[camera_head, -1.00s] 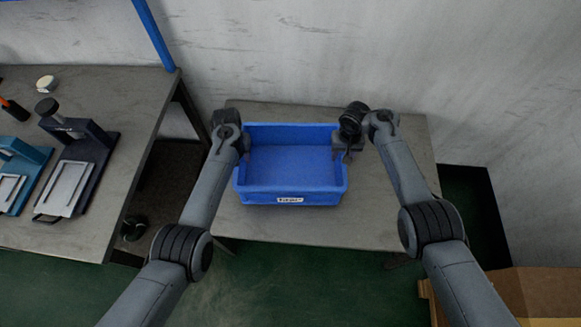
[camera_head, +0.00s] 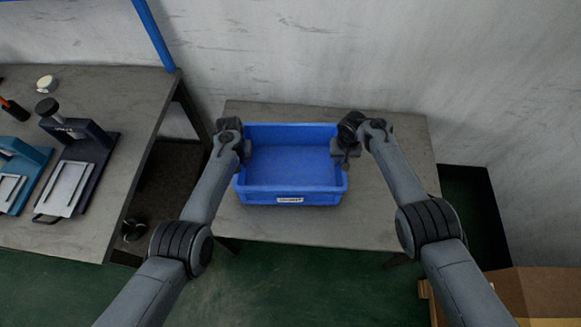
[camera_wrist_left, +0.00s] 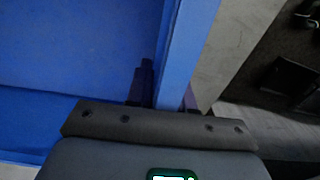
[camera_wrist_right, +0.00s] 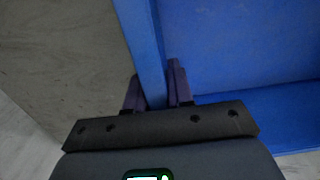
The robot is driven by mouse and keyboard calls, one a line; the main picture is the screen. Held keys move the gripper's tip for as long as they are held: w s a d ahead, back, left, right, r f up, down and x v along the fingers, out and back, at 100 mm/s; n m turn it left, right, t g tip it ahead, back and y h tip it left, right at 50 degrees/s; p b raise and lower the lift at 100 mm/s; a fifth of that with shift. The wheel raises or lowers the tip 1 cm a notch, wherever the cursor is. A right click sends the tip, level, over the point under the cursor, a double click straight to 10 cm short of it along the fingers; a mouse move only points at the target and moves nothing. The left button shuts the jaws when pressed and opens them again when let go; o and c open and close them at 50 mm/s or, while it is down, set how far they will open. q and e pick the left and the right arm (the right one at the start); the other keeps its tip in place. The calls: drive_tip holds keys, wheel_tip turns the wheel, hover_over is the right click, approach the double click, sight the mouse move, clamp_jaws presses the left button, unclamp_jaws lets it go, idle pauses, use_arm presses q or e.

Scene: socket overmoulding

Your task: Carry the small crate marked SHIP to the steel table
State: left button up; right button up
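A blue open crate (camera_head: 292,192) stands empty on a grey table, with a white label (camera_head: 290,199) on its front whose print is too small to read. My left gripper (camera_head: 240,150) is at the crate's left wall; in the left wrist view its fingers (camera_wrist_left: 167,90) lie on both sides of the wall (camera_wrist_left: 183,45). My right gripper (camera_head: 343,155) is at the right wall; in the right wrist view its fingers (camera_wrist_right: 155,88) sit close against both faces of that wall (camera_wrist_right: 143,40). Both look shut on the walls. The crate looks level and resting on the table.
The grey table (camera_head: 385,215) is clear around the crate. A second grey table (camera_head: 95,215) on the left carries a dark press (camera_head: 78,165) and a teal press (camera_head: 22,165). A wall (camera_head: 330,60) stands behind. A cardboard box (camera_head: 540,290) is at lower right.

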use_arm(q)
drive_tip(key=shift+r, duration=0.15)
clamp_jaws()
use_arm(e)
drive_tip(key=shift+r, duration=0.1)
clamp_jaws()
